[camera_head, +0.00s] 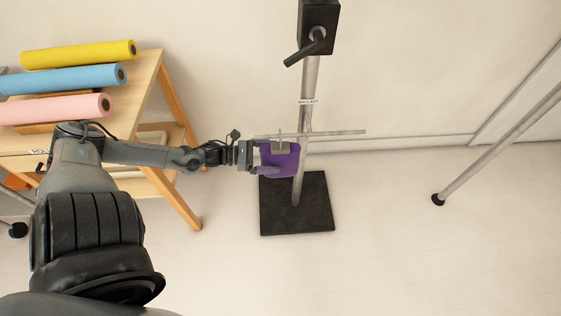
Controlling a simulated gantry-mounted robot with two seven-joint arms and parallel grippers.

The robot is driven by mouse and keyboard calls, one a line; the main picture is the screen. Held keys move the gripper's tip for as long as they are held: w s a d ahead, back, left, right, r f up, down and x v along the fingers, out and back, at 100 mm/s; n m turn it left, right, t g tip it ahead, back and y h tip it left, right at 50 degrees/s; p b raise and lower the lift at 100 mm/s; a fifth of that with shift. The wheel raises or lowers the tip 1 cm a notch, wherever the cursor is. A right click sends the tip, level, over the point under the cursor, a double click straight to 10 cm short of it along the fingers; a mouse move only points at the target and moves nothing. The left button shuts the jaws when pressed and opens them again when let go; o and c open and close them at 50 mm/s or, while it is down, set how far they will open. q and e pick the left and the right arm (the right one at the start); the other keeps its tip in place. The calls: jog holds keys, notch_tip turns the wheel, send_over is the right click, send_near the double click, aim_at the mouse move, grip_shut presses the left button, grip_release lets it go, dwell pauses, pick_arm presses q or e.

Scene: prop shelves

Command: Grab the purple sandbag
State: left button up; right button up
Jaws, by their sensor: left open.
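The purple sandbag (283,162) is at the middle of the camera_head view, in front of the grey upright pole and just below a thin horizontal bar. My left gripper (272,158) reaches in from the left. Its jaws are open, with its fingers at the upper and lower left of the sandbag. A grey clip-like piece overlaps the sandbag's top edge. I cannot tell whether the fingers touch the sandbag. My right gripper does not show.
The grey pole (309,82) stands on a black square base (318,215). A wooden shelf (147,72) at left holds yellow (75,55), blue (65,79) and pink (60,108) rolls. A slanted leg (500,145) stands at right. The floor in front is clear.

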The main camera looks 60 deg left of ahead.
pick_arm(q)
jog(key=shift+b+x, duration=0.35)
jog(key=shift+x, duration=0.7)
jog(key=shift+s, duration=0.1)
jog(key=c, duration=1.8)
jog(key=shift+d+r, duration=0.1)
jog(key=shift+r, duration=0.05)
grip_shut()
